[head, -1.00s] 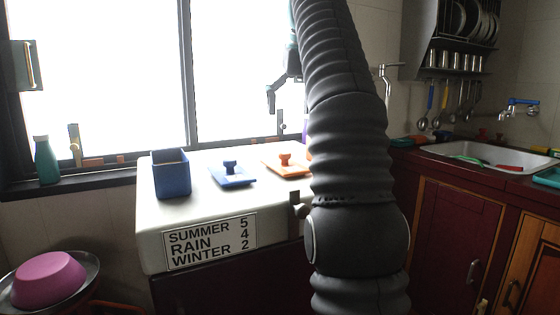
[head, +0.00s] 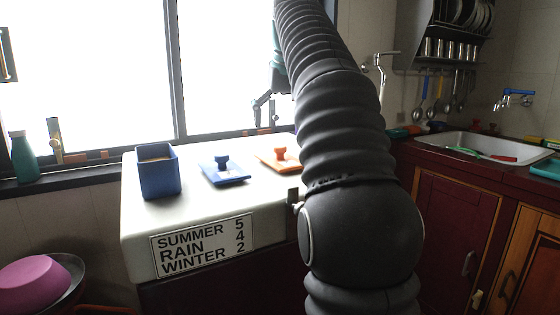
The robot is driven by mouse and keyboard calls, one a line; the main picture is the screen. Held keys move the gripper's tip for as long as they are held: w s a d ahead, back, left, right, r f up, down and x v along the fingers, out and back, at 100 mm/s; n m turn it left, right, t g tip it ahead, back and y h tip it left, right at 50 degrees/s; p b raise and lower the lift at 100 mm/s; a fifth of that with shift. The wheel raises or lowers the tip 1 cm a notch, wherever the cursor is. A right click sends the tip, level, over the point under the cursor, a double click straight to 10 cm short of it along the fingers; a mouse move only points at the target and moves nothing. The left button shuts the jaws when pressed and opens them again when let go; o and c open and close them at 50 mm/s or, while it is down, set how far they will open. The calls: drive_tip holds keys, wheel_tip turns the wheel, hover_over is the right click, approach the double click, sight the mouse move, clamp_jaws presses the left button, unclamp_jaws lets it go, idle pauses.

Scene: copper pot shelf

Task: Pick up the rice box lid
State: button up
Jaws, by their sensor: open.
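Two lids with knobs lie flat on the white counter top: a blue lid (head: 224,171) and an orange lid (head: 279,159) to its right. I cannot tell from markings which one is the rice box lid. An open blue box (head: 158,173) stands upright left of the blue lid, with something tan inside. My gripper (head: 265,113) is open and appears empty, raised in front of the window, above the orange lid in the picture. My arm hides the right part of the counter top.
The white counter (head: 135,215) carries a sign reading SUMMER 5, RAIN 4, WINTER 2. A green bottle (head: 23,158) stands on the window sill. A pink bowl (head: 32,284) is at lower left. A sink (head: 470,146) is at right. The counter's front strip is clear.

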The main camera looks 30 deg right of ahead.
sight(280, 147)
drive_tip(key=shift+b+x, duration=0.65)
drive_tip(key=shift+x, duration=3.45)
drive_tip(key=shift+c, duration=0.3)
